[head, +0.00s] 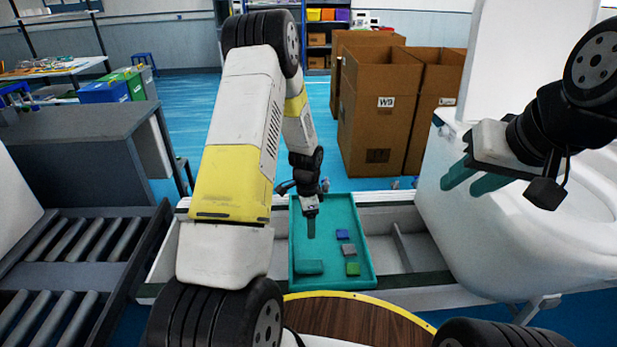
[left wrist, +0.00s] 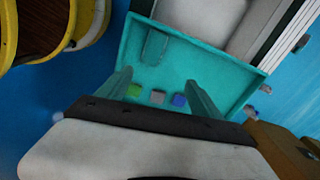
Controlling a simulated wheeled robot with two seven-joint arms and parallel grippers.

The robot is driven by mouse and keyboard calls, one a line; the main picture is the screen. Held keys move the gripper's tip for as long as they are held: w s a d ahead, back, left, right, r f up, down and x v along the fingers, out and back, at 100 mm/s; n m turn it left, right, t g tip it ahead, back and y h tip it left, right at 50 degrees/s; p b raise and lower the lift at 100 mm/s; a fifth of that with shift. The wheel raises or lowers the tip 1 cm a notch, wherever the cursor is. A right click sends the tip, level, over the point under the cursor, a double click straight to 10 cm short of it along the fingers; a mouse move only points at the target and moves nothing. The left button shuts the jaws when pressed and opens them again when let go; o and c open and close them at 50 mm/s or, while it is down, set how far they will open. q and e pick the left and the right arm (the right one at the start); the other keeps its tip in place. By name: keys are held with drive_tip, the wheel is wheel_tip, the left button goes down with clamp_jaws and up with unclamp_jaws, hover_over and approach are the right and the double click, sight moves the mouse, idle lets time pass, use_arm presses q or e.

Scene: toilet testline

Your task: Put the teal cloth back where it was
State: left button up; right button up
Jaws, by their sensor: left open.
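The teal cloth (head: 309,267) appears as a small folded teal shape lying flat in the near left corner of the teal tray (head: 370,262). In the left wrist view the cloth (left wrist: 155,45) lies against the tray's edge, apart from my fingers. My left gripper (head: 311,228) points down over the tray, beyond the cloth. In the left wrist view my left gripper (left wrist: 160,82) has its two fingers spread with nothing held between them. My right gripper (head: 472,180) is open and empty in front of the white toilet, away from the tray.
A blue block (head: 342,234), a greyish block (head: 348,250) and a green block (head: 352,269) lie along the tray's right half. The white toilet (head: 440,215) stands to the right. Cardboard boxes (head: 375,120) stand behind. A roller conveyor (head: 60,260) is at left.

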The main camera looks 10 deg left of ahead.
use_arm(q)
drive_tip(key=s+r+n+t, duration=0.1)
drive_tip(key=s+r+n, duration=0.2)
drive_tip(key=r, duration=0.9)
drive_tip(key=s+r+n+t, duration=0.2)
drive_tip(key=s+r+n, duration=0.1)
drive_tip(key=r, duration=0.9)
drive_tip(key=s+d+r+n+t+h, duration=0.1)
drive_tip(key=s+r+n, duration=0.2)
drive_tip(key=s+r, duration=0.4)
drive_tip(key=s+d+r+n+t+h, duration=0.1)
drive_tip(key=s+r+n, duration=0.2)
drive_tip(key=s+r, duration=0.4)
drive_tip(key=s, duration=0.5)
drive_tip(key=shift+d+n+t, duration=0.2)
drive_tip(key=shift+n+t, duration=0.1)
